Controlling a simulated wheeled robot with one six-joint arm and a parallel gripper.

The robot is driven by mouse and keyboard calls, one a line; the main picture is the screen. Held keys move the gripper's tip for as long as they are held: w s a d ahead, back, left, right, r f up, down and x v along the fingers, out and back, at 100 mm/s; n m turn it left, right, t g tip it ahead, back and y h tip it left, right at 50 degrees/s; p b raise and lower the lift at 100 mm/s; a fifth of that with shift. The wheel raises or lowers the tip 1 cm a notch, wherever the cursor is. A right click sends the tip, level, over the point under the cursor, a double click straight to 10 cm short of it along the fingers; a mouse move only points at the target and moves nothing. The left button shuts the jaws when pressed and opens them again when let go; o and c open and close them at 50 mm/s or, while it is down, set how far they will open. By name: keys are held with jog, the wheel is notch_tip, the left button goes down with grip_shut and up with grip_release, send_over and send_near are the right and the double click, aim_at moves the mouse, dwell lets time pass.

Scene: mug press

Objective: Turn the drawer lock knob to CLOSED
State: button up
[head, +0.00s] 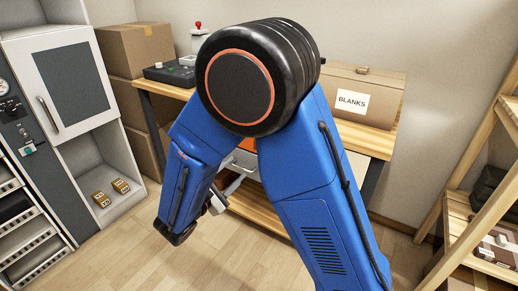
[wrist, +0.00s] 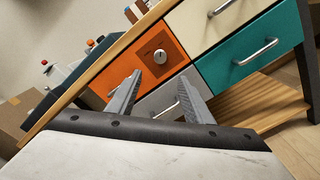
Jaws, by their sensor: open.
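The lock knob (wrist: 160,57) is a small round silver knob with a dark mark. It sits on a darker square patch on the orange drawer front (wrist: 112,72). Its pointing direction and any lettering are too small to read. My gripper (wrist: 160,75) is open and empty in the wrist view, its two grey fingers pointing toward the drawers. The knob shows between and just beyond the fingertips, apart from them. In the head view my arm hides the knob. Only a sliver of the orange drawer (head: 248,144) shows there.
Around the orange drawer are a grey drawer (wrist: 160,103), a cream drawer (wrist: 210,22) and a teal drawer (wrist: 250,50) with bar handles. A BLANKS box (head: 360,97) stands on the bench. A cabinet (head: 75,85) is at left and a wooden shelf (head: 470,180) at right.

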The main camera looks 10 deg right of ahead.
jog(key=x, duration=1.6)
jog(key=shift+d, duration=0.25)
jog(key=shift+w, duration=0.1)
jog(key=shift+f, duration=0.1)
jog(key=c, duration=1.1)
